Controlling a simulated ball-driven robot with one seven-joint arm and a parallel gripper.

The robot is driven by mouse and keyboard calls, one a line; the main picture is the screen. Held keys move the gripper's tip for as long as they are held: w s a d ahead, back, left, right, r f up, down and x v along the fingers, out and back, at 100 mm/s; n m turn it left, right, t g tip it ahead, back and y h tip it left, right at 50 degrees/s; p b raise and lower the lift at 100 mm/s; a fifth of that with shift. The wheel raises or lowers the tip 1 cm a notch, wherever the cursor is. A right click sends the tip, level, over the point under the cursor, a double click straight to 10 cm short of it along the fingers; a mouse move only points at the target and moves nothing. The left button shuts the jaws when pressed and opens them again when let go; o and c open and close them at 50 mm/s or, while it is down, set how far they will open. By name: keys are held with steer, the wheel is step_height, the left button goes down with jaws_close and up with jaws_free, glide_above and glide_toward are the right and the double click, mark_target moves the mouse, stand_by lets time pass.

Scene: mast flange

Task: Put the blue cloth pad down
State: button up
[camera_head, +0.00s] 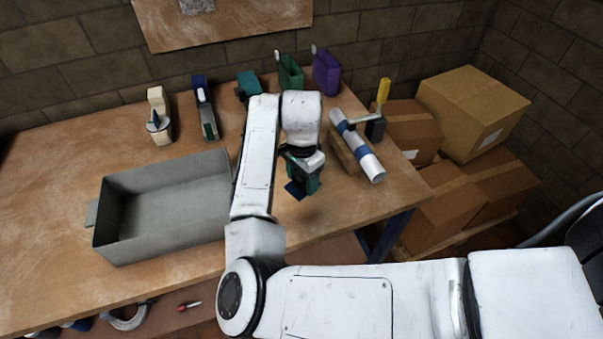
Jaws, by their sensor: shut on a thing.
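My gripper (301,183) hangs over the front part of the wooden workbench, pointing down, to the right of the grey tray. It is shut on the blue cloth pad (295,190). Only a small dark blue corner of the pad shows below and left of the jaws; the rest is hidden by the gripper. I cannot tell how high the pad is above the bench top.
A grey metal tray (165,193) stands left of my arm. A silver tube with blue bands (357,146) lies on a wooden support to the right. Green (290,72) and purple (326,73) holders stand at the back. Cardboard boxes (473,112) are stacked beyond the right end.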

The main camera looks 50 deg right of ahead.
steer(key=shift+a+f+b, duration=0.1)
steer(key=shift+f+b, duration=0.9)
steer(key=shift+f, duration=0.1)
step_height(320, 180, down, 4)
steer(key=b, duration=0.4)
steer(key=shift+f, duration=0.25)
steer(key=shift+f+b, duration=0.35)
steer(key=shift+f, duration=0.3)
steer(key=o, duration=1.2)
steer(key=shift+r, duration=0.15)
step_height(320, 180, up, 11)
steer(key=shift+f, duration=0.2)
